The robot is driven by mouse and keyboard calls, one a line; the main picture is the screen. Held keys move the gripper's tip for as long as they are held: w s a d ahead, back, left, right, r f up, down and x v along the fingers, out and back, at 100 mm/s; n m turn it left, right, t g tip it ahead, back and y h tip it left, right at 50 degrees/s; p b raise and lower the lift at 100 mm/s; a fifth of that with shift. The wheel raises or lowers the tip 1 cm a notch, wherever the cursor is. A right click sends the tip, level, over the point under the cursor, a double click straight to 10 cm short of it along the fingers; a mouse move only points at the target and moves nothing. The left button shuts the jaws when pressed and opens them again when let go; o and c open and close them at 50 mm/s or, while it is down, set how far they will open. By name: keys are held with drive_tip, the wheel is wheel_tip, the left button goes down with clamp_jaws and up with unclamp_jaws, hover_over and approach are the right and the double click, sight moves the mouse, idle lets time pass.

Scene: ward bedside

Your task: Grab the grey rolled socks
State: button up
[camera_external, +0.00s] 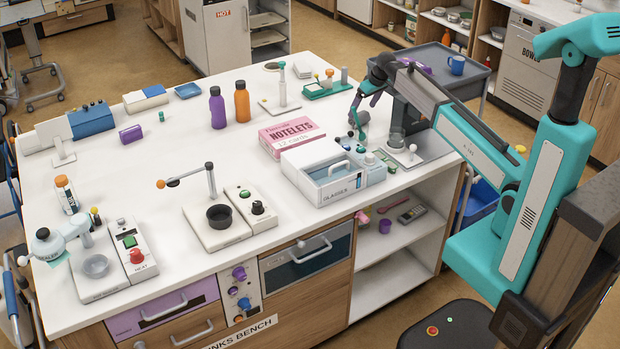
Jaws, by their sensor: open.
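I cannot make out the grey rolled socks for sure anywhere in the external view; they may be hidden or too small to tell. My gripper (365,101) is open and points down over the right part of the white bench top (150,215). It is behind the white box marked GLASSES (340,193) and right of the pink NOTELETS box (291,134). Small greenish items show just below the fingers, too small to name. I see nothing clearly held between the fingers.
A grey plate with a clear cylinder (397,139) stands right of my gripper. A purple bottle (217,108) and an orange bottle (242,102) stand farther left. A dark trolley (470,77) with a blue mug (456,65) is behind my arm. The bench's middle left is mostly clear.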

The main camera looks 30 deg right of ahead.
sight(360, 113)
drive_tip(key=shift+w+f, duration=0.15)
drive_tip(key=shift+f, duration=0.15)
drive_tip(key=shift+f, duration=0.1)
drive_tip(key=shift+p+x, duration=1)
drive_tip(key=shift+x, duration=1.5)
drive_tip(key=c, duration=1.1)
